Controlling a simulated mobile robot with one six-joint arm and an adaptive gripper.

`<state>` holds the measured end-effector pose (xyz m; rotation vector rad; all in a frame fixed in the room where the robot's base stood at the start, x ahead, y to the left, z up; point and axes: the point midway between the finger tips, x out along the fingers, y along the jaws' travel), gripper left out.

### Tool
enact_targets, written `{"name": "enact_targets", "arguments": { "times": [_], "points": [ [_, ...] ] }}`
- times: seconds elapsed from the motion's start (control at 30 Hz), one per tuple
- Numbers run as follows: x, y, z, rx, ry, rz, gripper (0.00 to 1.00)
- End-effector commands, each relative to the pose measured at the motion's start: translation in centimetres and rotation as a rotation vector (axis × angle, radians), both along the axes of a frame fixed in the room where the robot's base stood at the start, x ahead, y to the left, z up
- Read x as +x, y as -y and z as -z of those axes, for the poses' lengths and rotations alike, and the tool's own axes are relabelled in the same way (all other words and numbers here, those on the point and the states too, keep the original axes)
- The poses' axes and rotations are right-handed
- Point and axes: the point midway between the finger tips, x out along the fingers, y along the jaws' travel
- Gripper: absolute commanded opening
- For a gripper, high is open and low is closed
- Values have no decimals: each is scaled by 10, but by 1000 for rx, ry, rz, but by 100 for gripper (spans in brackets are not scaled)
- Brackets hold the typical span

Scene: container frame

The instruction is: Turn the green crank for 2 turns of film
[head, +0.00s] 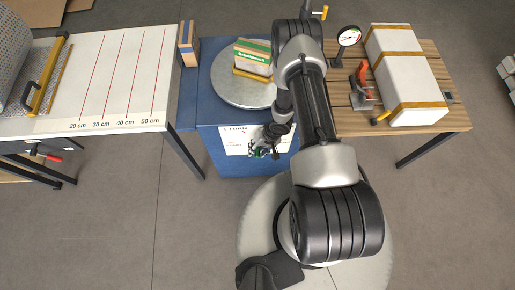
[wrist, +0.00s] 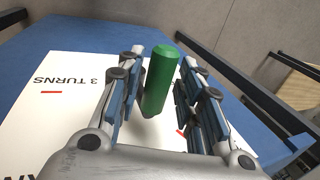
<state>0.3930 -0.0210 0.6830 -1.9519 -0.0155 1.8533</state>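The green crank handle (wrist: 161,80) stands out from the white panel on the front of the blue cabinet (head: 219,165). In the wrist view it is between the two fingers of my gripper (wrist: 163,70), with narrow gaps showing on both sides. My gripper is open around it, not visibly pressing on it. In the head view my gripper (head: 266,145) is in front of the white panel (head: 235,143), and only a speck of green shows there. The panel carries the words "3 TURNS" and a red mark. The crank's arm and hub are hidden.
A round grey turntable (head: 228,92) on the cabinet bears a box (head: 252,58) with green and yellow bands. At left is a white table (head: 112,75) with length marks. At right a wooden table (head: 440,120) holds a white box (head: 412,95), a gauge (head: 348,36) and a red-orange tool (head: 361,80).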

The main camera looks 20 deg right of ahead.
Motion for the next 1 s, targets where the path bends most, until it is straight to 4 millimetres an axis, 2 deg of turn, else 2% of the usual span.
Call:
{"name": "enact_targets", "arguments": {
  "times": [0.33,0.47,0.57,0.8,1.0],
  "points": [
    [1,1,1,-1,0,1,41],
    [0,4,-7,-1,1,3,41],
    [-1,8,-22,-2,2,3,41],
    [-6,24,-71,-3,3,4,41],
    [-10,34,-102,-2,3,2,41]
  ]
}}
